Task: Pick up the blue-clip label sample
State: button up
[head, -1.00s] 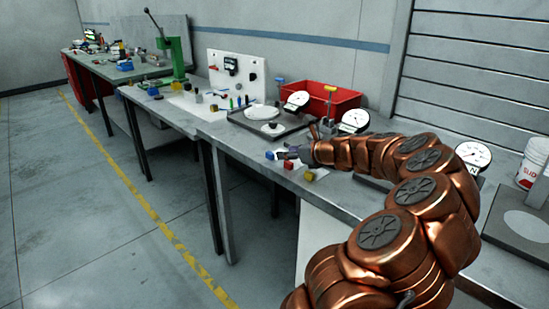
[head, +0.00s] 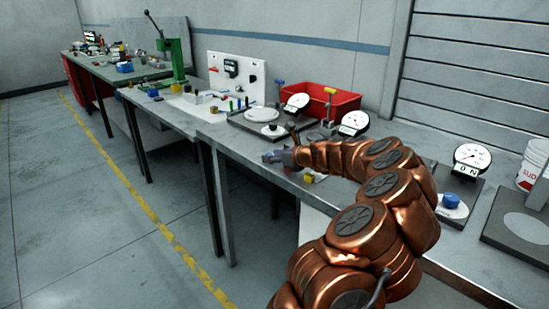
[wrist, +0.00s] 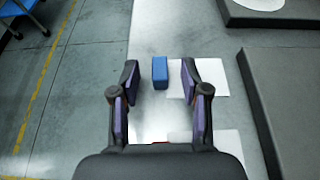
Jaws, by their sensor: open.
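In the wrist view a small blue block (wrist: 160,72), apparently the blue clip, lies between and slightly beyond the fingertips of my gripper (wrist: 160,80). My gripper is open, with one finger on each side of the block and no clear contact. A white label sheet (wrist: 182,88) lies at the block's right; whether the block is fixed to it I cannot tell. In the head view my gripper (head: 272,157) is low over the near edge of the grey bench (head: 236,146) and mostly hides the block.
A yellow block (head: 309,178) lies beside my gripper on the bench. A dark scale (head: 262,127) stands behind it. A red bin (head: 335,100) is farther back. At the right, a blue object (head: 451,199) sits on another scale's pan. The bench edge drops to the floor at left.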

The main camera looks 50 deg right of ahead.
jog(key=shift+c, duration=0.2)
grip_shut()
jog(key=shift+r, duration=0.1)
